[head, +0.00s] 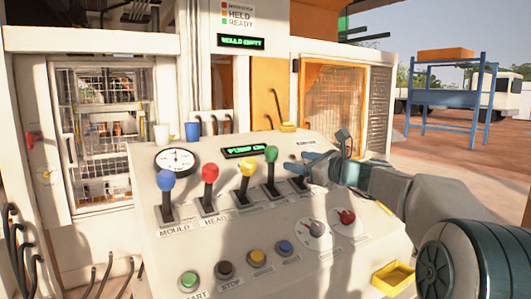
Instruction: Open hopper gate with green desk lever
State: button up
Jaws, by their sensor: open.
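The green desk lever (271,154) stands on the sloped white control desk (330,270), rightmost of the coloured knob levers, and looks close to upright. Blue (166,181), red (210,173) and yellow (247,170) levers stand to its left. My gripper (308,166) is just right of the green lever, with my arm reaching in from the right. Its jaws are open and seem apart from the green knob. Part of the desk under my gripper is hidden. No hopper gate can be made out clearly.
A gauge (175,160), a blue cup (192,131) and a white cup (161,134) are along the desk's back edge. Push buttons and dials (317,229) fill the front. A yellow tray (393,277) is at lower right. A display (242,41) reads "MOULD EMPTY".

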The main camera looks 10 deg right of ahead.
aim_at(267, 152)
jog(key=p+x, duration=0.1)
jog(key=x, duration=0.3)
jog(key=p+x, duration=0.1)
jog(key=x, duration=0.3)
jog(key=p+x, duration=0.2)
jog(key=x, duration=0.2)
jog(key=shift+w+d+r, duration=0.1)
jog(key=shift+w+r, duration=0.1)
jog(key=shift+r, duration=0.2)
jog(key=shift+w+a+f, duration=0.1)
jog(key=shift+w+a, duration=0.3)
jog(key=shift+w, duration=0.25)
grip_shut()
jog(key=shift+f, duration=0.1)
